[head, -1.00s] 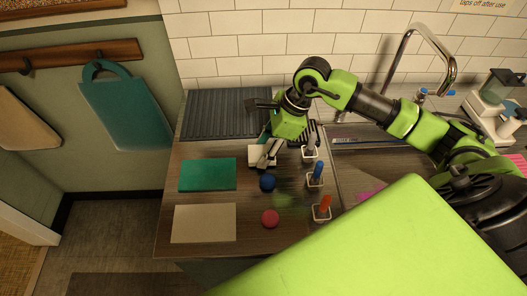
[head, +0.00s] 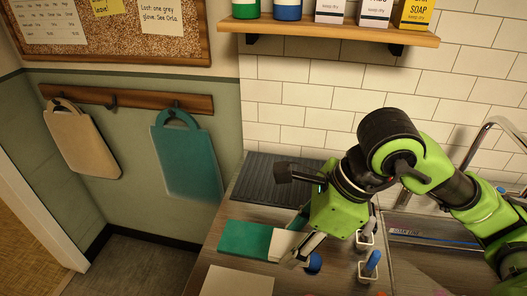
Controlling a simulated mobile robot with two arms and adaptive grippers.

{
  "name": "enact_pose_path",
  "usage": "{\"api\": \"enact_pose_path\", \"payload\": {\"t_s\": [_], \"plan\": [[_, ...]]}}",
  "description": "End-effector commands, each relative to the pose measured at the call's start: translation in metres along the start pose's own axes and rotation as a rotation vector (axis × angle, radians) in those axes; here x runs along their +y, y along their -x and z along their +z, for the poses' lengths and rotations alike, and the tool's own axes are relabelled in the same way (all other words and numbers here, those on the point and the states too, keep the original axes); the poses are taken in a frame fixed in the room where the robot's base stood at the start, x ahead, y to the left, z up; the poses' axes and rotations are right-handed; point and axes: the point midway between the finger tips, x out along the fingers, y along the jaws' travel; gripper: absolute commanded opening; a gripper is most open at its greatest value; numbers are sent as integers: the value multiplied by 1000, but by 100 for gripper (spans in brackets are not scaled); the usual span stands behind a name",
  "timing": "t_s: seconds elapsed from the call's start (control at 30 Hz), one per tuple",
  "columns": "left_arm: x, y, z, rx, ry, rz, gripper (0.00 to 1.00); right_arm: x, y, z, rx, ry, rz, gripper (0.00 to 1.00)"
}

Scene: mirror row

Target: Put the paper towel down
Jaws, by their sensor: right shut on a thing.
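A white piece that looks like the folded paper towel (head: 283,244) is at my right gripper (head: 298,246), over the counter beside the green cloth (head: 244,238). It covers part of the green cloth's right end. My right gripper points down and is shut on it; the arm and wrist hide part of the grip. I cannot tell whether the towel touches the counter. My left gripper is out of view.
A blue ball (head: 314,263) sits close to the right gripper. White holders with a blue-handled brush (head: 372,262) and others stand right of it. A beige mat (head: 238,282) lies in front. A dark ribbed mat (head: 275,179) lies behind. The sink is at right.

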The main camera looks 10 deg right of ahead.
Motion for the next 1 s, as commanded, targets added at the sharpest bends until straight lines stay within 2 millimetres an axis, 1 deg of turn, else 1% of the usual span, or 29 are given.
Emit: {"api": "enact_pose_path", "payload": {"t_s": [0.17, 0.27, 0.37, 0.67, 1.0], "plan": [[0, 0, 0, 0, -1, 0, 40, 1, -1, -1, 2, 31, 15, 32], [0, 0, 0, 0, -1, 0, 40, -1, -4, -3, 4, 104, 46, 32], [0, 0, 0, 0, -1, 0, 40, -2, -9, -6, 3, 226, 98, 32], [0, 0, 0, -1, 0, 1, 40, -6, -25, -18, 0, 703, 295, 32], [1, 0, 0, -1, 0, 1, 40, -14, -39, -40, 3, 1317, 550, 32]]}}
